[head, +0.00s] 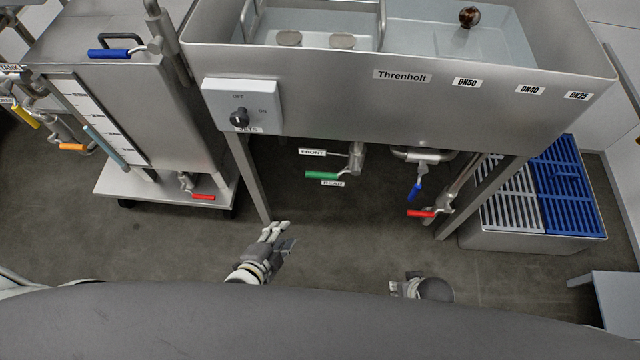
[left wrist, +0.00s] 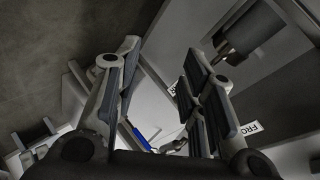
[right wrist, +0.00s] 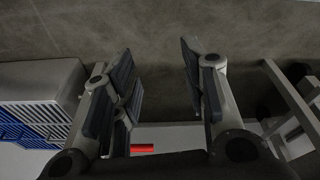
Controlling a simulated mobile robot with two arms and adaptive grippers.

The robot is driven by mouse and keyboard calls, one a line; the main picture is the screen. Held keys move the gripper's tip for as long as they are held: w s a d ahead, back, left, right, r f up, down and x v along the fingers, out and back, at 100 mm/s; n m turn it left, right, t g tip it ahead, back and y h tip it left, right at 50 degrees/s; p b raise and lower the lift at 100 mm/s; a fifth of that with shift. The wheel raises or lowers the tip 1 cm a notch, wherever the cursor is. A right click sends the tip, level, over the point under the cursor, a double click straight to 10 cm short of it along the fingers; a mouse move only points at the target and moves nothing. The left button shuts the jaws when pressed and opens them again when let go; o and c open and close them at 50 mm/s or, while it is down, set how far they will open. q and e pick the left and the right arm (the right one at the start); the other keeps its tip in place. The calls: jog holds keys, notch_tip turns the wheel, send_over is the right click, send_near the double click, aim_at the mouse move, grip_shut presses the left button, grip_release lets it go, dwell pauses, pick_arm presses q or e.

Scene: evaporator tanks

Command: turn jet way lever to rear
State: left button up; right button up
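The jet way lever is a green-handled lever (head: 322,175) under the steel tank. Its handle points left from a metal valve, between a FRONT label (head: 312,152) and a lower REAR label (head: 332,183). My left gripper (head: 284,234) is below and left of the lever in the head view, apart from it. In the left wrist view the left gripper (left wrist: 162,70) is open and empty; part of the FRONT label (left wrist: 252,127) shows beside its fingers, but no green handle is visible there. My right gripper (right wrist: 157,60) is open and empty, low and to the right.
A blue-handled lever (head: 415,192) and a red-handled lever (head: 420,213) hang right of the green one. A tank leg (head: 250,180) stands left of it. A switch box (head: 241,105) is on the tank front. A blue-and-grey grated box (head: 535,240) stands right.

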pick_arm(q)
notch_tip(320, 180, up, 5)
jog(key=w+d+m+t+h+b, duration=0.1)
jog(key=w+d+m+t+b, duration=0.1)
jog(key=w+d+m+b, duration=0.1)
jog(key=m+t+h+b, duration=0.2)
jog(key=m, duration=0.1)
send_near(320, 174)
jog(key=shift+f+b+x, duration=0.15)
jog(key=shift+b+x, duration=0.2)
jog(key=shift+x, duration=1.35)
jog(key=shift+f+b+x, duration=0.15)
jog(key=shift+b+x, duration=0.2)
jog(key=shift+x, duration=1.35)
jog(key=shift+f+b+x, duration=0.15)
jog(key=shift+b+x, duration=0.2)
jog(key=shift+x, duration=1.35)
pick_arm(e)
notch_tip(320, 174, up, 13)
jog(key=t, duration=0.1)
jog(key=shift+w, duration=0.35)
pick_arm(q)
jog(key=shift+s, duration=0.1)
pick_arm(e)
jog(key=shift+d+r, duration=0.1)
pick_arm(q)
grip_shut()
jog(key=shift+a, duration=0.1)
